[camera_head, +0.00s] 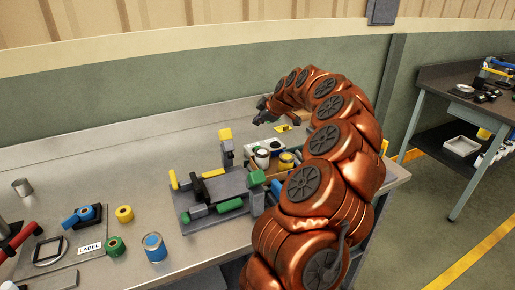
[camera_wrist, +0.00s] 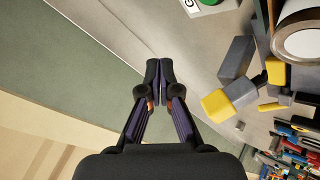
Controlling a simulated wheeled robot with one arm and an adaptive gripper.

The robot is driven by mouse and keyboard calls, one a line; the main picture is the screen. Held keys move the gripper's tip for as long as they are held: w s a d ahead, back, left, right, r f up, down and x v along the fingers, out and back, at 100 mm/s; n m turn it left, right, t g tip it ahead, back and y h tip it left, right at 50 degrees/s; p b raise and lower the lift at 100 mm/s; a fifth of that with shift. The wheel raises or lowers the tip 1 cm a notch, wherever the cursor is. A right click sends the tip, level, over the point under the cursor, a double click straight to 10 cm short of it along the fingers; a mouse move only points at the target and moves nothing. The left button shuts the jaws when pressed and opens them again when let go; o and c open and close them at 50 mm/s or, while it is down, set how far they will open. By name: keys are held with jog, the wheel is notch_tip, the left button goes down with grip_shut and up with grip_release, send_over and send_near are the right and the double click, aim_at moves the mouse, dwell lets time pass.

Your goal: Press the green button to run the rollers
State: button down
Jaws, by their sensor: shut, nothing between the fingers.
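My gripper (camera_head: 262,113) is raised over the back of the workbench, near the wall, at the end of my curved arm. In the wrist view its two dark fingers (camera_wrist: 160,68) are together and empty. A grey fixture (camera_head: 205,197) stands on the bench, with black, yellow and green parts. One green part (camera_head: 256,178) is at its right end, and a green block (camera_head: 229,205) lies along its front. In the wrist view a rounded green thing (camera_wrist: 209,3) by a white label is cut by the top edge. I cannot tell which is the button. My gripper touches none of them.
A yellow-topped grey post (camera_head: 225,140) stands behind the fixture. Cans (camera_head: 262,158) stand to its right. A blue-topped can (camera_head: 154,247), tape rolls (camera_head: 124,213) and a label plate (camera_head: 89,248) are at the left. The wall (camera_head: 120,95) runs behind the bench. The back left bench is clear.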

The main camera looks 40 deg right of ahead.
notch_tip(320, 180, down, 6)
jog(key=shift+f, duration=0.15)
jog(key=shift+f+b, duration=0.8)
jog(key=shift+b, duration=0.35)
